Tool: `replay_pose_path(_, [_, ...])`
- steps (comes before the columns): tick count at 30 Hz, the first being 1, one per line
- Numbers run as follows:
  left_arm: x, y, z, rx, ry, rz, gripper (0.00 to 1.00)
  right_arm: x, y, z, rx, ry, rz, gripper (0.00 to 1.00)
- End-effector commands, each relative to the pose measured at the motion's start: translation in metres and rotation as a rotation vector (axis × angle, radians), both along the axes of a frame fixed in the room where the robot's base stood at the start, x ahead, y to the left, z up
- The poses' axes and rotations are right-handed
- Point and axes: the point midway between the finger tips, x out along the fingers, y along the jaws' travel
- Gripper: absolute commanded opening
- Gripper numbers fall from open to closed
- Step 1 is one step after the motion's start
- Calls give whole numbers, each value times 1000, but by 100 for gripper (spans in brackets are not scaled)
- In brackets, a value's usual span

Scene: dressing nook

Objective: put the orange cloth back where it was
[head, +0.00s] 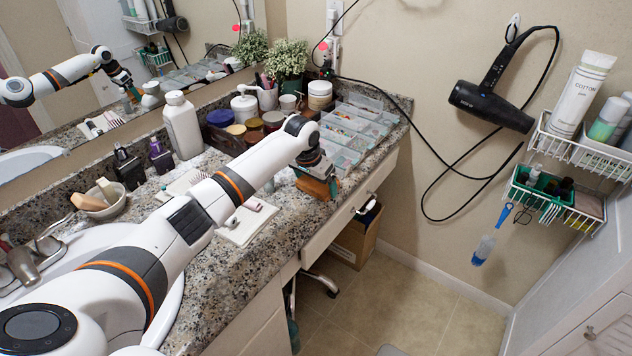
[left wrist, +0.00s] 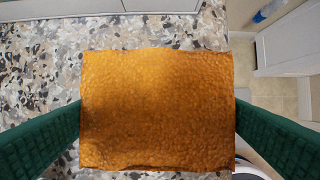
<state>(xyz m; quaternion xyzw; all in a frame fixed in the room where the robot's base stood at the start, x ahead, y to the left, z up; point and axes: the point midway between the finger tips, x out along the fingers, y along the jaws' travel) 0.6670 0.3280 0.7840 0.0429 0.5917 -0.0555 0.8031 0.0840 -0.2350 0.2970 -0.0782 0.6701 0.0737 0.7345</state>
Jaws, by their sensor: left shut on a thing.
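The orange cloth (head: 313,187) is in my left gripper (head: 318,176), over the front edge of the speckled counter, just in front of the clear organizer trays. In the left wrist view the cloth (left wrist: 157,110) looks like a flat, textured orange block, with the green fingers of my left gripper (left wrist: 157,125) against its left and right sides. The speckled counter shows beyond it. I cannot tell whether the cloth touches the counter. My right gripper is not in view.
Clear organizer trays (head: 345,132) stand at the counter's far right end. Jars (head: 253,131), a white bottle (head: 182,125) and a white mat (head: 246,220) also stand or lie on the speckled counter (head: 215,268). A hair dryer (head: 490,106) and wire baskets (head: 575,150) hang on the right wall.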

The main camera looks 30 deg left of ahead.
Motion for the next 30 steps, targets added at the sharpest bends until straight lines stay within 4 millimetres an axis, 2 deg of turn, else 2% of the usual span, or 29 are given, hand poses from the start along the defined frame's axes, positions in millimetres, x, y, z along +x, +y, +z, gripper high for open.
replay_pose_path(7, [0,0,-2,0,1,0,74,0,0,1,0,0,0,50])
replay_pose_path(8, [0,0,-2,0,0,0,95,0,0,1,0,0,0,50])
replay_pose_path(9, [0,0,-2,0,0,0,100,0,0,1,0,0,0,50])
replay_pose_path(17, [0,0,0,0,-1,0,100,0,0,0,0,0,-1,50])
replay_pose_path(23, [-7,2,28,0,-3,-2,100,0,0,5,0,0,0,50])
replay_pose_path(30, [-22,3,78,0,-3,-1,100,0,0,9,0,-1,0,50])
